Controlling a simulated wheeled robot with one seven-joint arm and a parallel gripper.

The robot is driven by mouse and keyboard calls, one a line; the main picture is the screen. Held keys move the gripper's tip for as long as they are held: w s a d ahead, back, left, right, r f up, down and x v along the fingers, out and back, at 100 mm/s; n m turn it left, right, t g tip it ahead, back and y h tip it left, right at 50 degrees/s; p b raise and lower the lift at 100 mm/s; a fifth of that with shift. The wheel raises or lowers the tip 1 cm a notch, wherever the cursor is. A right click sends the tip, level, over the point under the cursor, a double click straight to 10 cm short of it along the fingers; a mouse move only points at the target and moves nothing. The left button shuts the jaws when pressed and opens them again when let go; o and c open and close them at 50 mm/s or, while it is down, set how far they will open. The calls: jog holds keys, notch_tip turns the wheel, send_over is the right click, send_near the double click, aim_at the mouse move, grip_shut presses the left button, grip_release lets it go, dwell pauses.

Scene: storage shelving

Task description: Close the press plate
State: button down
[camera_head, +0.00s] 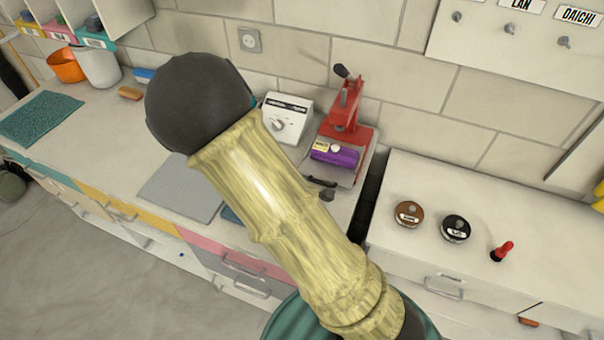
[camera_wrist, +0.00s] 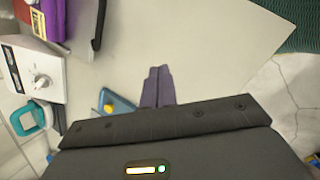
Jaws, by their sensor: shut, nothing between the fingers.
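A red press (camera_head: 347,118) stands on the counter against the wall in the head view. Its lever, with a black knob, is raised. A purple block (camera_head: 335,154) with a yellow label sits at its front, and a black handle (camera_head: 322,183) sticks out below. In the wrist view the purple block (camera_wrist: 53,18) and black handle (camera_wrist: 99,25) are at the upper left. I cannot clearly tell which part is the press plate. My gripper (camera_wrist: 157,72) is shut and empty, over the pale counter, apart from the press. My arm hides it in the head view.
A white box with a dial (camera_head: 287,117) stands left of the press. A blue tray (camera_wrist: 124,103) lies near my fingers. Two round lidded pots (camera_head: 409,213) and a red-handled item (camera_head: 503,251) are on the right counter. A dark gap separates the counters.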

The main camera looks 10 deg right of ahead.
jog(key=w+a+r+n+t+h+p, duration=0.1)
jog(key=w+n+t, duration=0.3)
jog(key=n, duration=0.7)
jog(key=shift+w+a+r+h, duration=0.4)
jog(key=shift+w+a, duration=0.15)
jog(key=shift+a, duration=0.3)
jog(key=p+x, duration=0.1)
jog(key=x, duration=0.8)
jog(key=shift+w+d+f+p, duration=0.15)
jog(key=shift+d+p, duration=0.1)
jog(key=shift+p, duration=0.15)
jog(key=w+d, duration=0.1)
jog(key=w+p, duration=0.1)
jog(key=shift+w+d+f, duration=0.1)
jog(key=shift+w+d, duration=0.2)
jog(key=shift+d, duration=0.1)
jog(key=shift+w+d+f+p, duration=0.1)
jog(key=shift+w+d+p, duration=0.25)
jog(key=shift+w, duration=0.1)
jog(key=shift+a, duration=0.1)
